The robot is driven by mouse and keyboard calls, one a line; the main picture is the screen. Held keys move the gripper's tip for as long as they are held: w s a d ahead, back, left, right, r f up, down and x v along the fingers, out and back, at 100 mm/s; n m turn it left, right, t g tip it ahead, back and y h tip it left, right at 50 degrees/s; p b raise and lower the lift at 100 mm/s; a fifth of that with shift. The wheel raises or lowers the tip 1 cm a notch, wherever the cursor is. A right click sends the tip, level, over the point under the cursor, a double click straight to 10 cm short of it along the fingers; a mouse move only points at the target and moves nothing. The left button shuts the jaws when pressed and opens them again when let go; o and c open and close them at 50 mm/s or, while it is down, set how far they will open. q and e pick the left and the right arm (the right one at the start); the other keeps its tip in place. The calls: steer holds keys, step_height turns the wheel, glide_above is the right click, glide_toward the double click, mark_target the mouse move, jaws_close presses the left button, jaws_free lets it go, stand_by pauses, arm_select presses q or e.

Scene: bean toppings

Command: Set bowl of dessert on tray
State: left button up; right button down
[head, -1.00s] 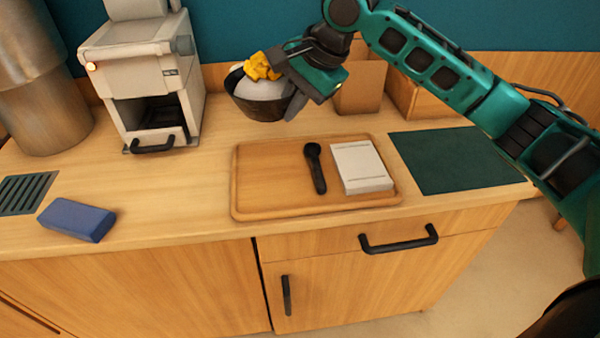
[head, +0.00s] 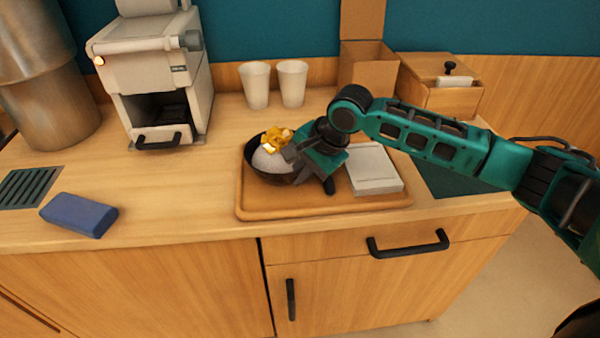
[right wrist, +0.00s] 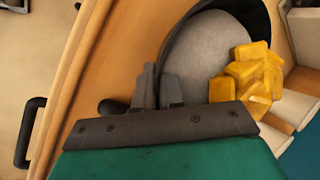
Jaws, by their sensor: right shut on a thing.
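The dark bowl of dessert (head: 254,148) holds a white-grey mound topped with yellow cubes (head: 277,139). In the head view it is over the left part of the wooden tray (head: 245,205); I cannot tell whether it touches the tray. My right gripper (head: 301,157) is shut on the bowl's right rim; its fingers also show in the right wrist view (right wrist: 157,90), beside the mound (right wrist: 205,65). A black spoon (head: 329,186) on the tray is mostly hidden under the gripper. A white napkin (head: 375,170) lies on the tray's right side. My left gripper is not in view.
Two white cups (head: 274,84) stand behind the tray. A cream machine (head: 155,75) stands at the back left. A blue block (head: 78,215) lies front left. A wooden box (head: 440,90) is at the back right. Counter between block and tray is clear.

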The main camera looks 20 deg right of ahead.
steer(key=c, duration=1.7)
jaws_free()
steer(key=shift+f, duration=0.1)
steer(key=o, duration=0.5)
steer(key=shift+c, duration=0.2)
steer(key=p+v, duration=0.1)
steer(key=v, duration=1.1)
steer(key=shift+p, duration=0.4)
